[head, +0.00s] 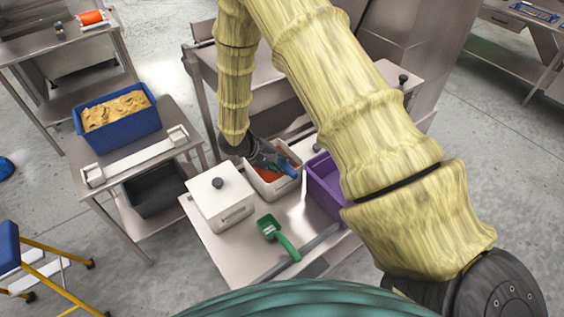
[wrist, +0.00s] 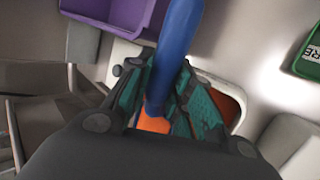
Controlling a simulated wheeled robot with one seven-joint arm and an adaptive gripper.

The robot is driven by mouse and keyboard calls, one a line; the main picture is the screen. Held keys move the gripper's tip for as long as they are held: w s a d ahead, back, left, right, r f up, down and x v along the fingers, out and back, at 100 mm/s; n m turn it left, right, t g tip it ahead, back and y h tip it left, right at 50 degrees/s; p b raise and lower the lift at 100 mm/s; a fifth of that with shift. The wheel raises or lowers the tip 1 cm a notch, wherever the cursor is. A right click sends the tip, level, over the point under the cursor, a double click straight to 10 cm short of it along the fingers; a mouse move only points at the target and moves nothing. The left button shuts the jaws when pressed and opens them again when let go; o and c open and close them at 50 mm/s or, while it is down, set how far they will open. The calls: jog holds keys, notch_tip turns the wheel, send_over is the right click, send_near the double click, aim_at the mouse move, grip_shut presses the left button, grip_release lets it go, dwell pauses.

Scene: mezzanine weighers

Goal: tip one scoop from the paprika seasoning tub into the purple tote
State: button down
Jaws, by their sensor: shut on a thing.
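My gripper (head: 272,158) is shut on the handle of a blue scoop (head: 290,170), above the open white tub (head: 270,192) of orange-red paprika seasoning (head: 266,174). In the wrist view the blue scoop (wrist: 174,50) runs up between the fingers, and the orange seasoning (wrist: 225,104) shows on both sides. The scoop's bowl is hidden, so I cannot tell whether it holds any seasoning. The purple tote (head: 322,180) stands just right of the tub, partly behind my arm. It also shows at the top left of the wrist view (wrist: 112,12).
A lidded white tub (head: 218,203) stands left of the paprika tub. A green scoop (head: 277,234) lies in front on the steel table (head: 228,251). A blue bin (head: 115,132) of tan contents sits on a side table at left. Another lid knob (head: 403,78) shows behind my arm.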

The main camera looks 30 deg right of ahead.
jog(key=shift+s+r+t+b, duration=0.3)
jog(key=shift+s+r+b, duration=0.15)
jog(key=shift+r, duration=0.5)
jog(key=shift+m+t, duration=0.4)
jog(key=shift+t, duration=0.1)
jog(key=shift+s+r+b, duration=0.45)
jog(key=shift+r+b, duration=0.2)
jog(key=shift+r, duration=0.15)
jog(key=shift+s+r+b, duration=0.4)
jog(key=shift+r+b, duration=0.3)
jog(key=shift+r, duration=0.1)
jog(key=shift+s+r+b, duration=0.45)
jog(key=shift+r+b, duration=0.2)
jog(key=shift+r, duration=0.25)
jog(key=shift+s, duration=0.1)
